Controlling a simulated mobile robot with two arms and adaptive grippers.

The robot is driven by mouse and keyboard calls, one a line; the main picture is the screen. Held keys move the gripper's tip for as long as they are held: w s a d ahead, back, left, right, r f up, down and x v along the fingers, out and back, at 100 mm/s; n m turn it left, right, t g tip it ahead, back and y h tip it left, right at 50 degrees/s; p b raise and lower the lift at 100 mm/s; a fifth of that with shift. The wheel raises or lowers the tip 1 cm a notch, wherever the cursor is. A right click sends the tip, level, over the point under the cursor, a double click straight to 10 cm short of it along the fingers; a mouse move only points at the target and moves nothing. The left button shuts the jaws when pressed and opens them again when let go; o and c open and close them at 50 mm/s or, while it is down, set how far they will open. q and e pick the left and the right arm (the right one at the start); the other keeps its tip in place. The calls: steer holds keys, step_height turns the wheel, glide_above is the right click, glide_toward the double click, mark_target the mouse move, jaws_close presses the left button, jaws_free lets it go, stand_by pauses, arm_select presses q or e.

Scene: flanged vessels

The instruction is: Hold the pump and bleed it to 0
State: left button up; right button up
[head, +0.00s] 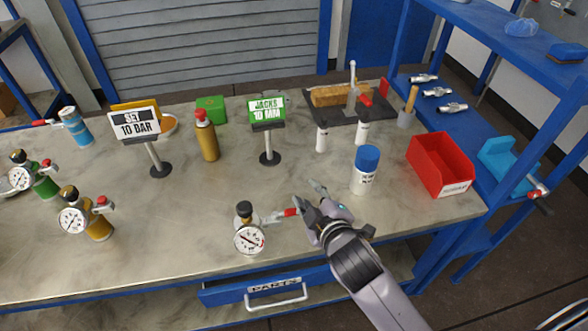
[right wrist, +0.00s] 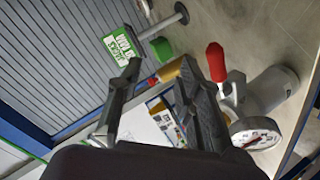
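A pump with a round white gauge (head: 249,240) and a black top knob (head: 244,208) stands at the front middle of the bench. Its red-tipped lever (head: 290,212) points right, toward my right gripper. My right gripper (head: 309,195) is open and empty, close to the lever tip. In the right wrist view its two fingers (right wrist: 160,75) are spread apart. The red lever tip (right wrist: 215,62) shows just outside the right-hand finger, with the pump's grey body (right wrist: 270,90) and gauge (right wrist: 255,134) beyond. The needle reading is too small to tell. My left gripper is not in view.
Green (head: 42,184), gold (head: 97,226) and blue (head: 75,127) gauge or lever units stand at the left. A blue-capped can (head: 366,170) and red bin (head: 440,166) stand right. Signs (head: 134,124) (head: 267,112) stand behind. The bench between gold unit and pump is clear.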

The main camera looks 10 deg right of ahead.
steer(key=w+a+r+n+t+y, duration=0.2)
steer(key=a+r+n+t+y, duration=0.1)
steer(key=a+r+n+y, duration=0.5)
steer(key=w+a+r+n+t+y, duration=0.25)
steer(key=a+r+n, duration=0.45)
steer(key=r+n, duration=0.4)
steer(key=s+a+r+n+g+y, duration=0.2)
steer(key=s+a+n+g+y, duration=0.3)
steer(key=n, duration=0.4)
steer(key=s+a+r+n+g+y, duration=0.2)
steer(key=a+r+n+g+y, duration=0.15)
steer(key=n+g+y, duration=0.35)
steer(key=s+a+f+n+g+h, duration=0.45)
steer(key=f+n+g, duration=0.3)
steer(key=n, duration=0.65)
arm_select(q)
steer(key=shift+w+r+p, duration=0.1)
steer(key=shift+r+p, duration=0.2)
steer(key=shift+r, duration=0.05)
arm_select(e)
steer(key=n+h, duration=1.3)
steer(key=h, duration=0.6)
glide_above(295, 209)
step_height(295, 209, down, 13)
steer(key=shift+r, duration=0.2)
